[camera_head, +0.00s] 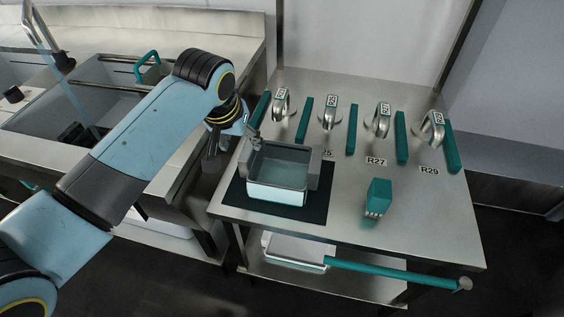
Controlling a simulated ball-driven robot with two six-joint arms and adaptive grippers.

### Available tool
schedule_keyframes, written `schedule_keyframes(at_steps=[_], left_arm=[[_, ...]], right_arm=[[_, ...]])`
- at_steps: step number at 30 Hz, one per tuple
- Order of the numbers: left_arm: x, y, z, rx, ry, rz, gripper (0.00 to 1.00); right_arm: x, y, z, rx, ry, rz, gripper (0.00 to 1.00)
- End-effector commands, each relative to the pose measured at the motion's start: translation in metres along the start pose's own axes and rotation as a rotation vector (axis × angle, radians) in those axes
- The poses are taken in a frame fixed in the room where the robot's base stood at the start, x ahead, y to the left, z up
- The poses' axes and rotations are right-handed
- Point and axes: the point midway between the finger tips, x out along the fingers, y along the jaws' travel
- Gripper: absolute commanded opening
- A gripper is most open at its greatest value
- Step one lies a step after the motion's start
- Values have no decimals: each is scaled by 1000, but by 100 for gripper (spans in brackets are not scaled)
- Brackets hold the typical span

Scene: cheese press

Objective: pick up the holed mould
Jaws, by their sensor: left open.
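A teal open-topped box with grey side pieces (277,191) stands upright on a black mat (233,196) at the left of the steel table. It looks like the mould, but I cannot make out holes in it. My left gripper (231,148) hangs open and empty by the box's back left corner, fingers pointing down. One finger is left of the box, over the table's left edge; the other is close to the corner. I cannot tell whether it touches. My right gripper is out of view.
A teal brush-like block (378,196) stands right of the box. Metal rounded pieces (329,112) and teal bars (351,130) line the table's back, with labels such as R27. A white tray (292,252) sits on the lower shelf. A sink counter is at left.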

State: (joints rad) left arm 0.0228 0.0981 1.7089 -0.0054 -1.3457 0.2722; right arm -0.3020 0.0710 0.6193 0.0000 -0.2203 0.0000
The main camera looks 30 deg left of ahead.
Motion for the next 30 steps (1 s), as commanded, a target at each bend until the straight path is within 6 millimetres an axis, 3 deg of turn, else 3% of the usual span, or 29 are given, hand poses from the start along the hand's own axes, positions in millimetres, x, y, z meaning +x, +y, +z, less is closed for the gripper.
schedule_keyframes(at_steps=[6,13,21,30], left_arm=[[38,0,1,-2,-4,-1,54],[58,0,0,-2,-3,0,54],[97,1,-1,-1,-3,0,54],[100,1,-2,-1,-1,0,53]], right_arm=[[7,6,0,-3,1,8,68],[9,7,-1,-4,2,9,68],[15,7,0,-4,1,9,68],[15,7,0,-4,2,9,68]])
